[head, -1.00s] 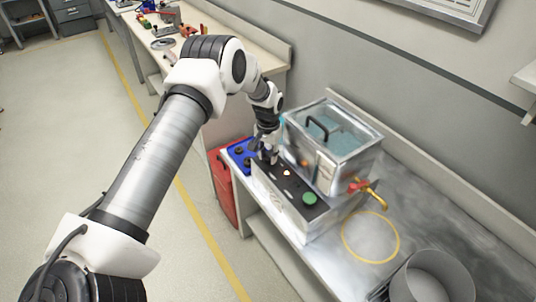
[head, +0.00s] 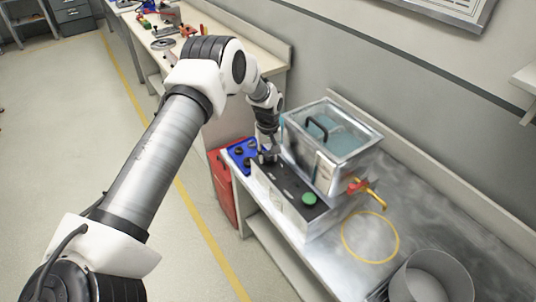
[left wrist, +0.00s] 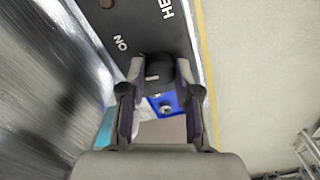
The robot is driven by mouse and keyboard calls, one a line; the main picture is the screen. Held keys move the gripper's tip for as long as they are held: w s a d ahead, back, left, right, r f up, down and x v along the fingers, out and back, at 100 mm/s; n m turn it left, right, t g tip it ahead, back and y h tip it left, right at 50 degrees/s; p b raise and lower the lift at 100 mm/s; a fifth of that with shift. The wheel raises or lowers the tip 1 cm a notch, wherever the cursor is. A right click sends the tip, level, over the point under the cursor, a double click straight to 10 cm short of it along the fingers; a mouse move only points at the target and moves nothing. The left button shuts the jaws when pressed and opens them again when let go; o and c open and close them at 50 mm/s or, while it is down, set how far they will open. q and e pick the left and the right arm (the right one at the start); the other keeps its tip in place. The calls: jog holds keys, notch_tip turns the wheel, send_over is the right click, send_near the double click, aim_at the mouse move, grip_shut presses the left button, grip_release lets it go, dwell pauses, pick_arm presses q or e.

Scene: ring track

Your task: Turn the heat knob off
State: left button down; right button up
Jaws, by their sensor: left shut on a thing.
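The heat knob (left wrist: 158,66) is a black knob on a dark control panel (left wrist: 140,25), with "ON" and part of a label starting "HE" beside it. My left gripper (left wrist: 160,78) has its fingers on either side of the knob and is shut on it. In the head view my left gripper (head: 267,154) is at the far left end of the panel (head: 287,191), in front of the glass-topped metal tank (head: 333,143), and hides the knob. No lamp glows on the panel. My right gripper is not in view.
A green button (head: 309,199) is at the panel's near end. A red-handled valve (head: 357,185) with a yellow spout sticks out from the tank. A blue tray (head: 237,150) lies past the panel. A grey pot (head: 432,279) and a yellow ring (head: 345,246) are on the bench.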

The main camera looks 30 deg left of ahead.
aim_at(267, 156)
pick_arm(q)
jog(key=n, duration=0.5)
jog(key=shift+p, duration=0.35)
jog(key=shift+n, duration=0.3)
jog(key=c, duration=0.8)
grip_release()
jog(key=shift+a, duration=0.1)
jog(key=shift+w+a+f, duration=0.1)
jog(key=shift+a+f, duration=0.05)
notch_tip(267, 156, up, 12)
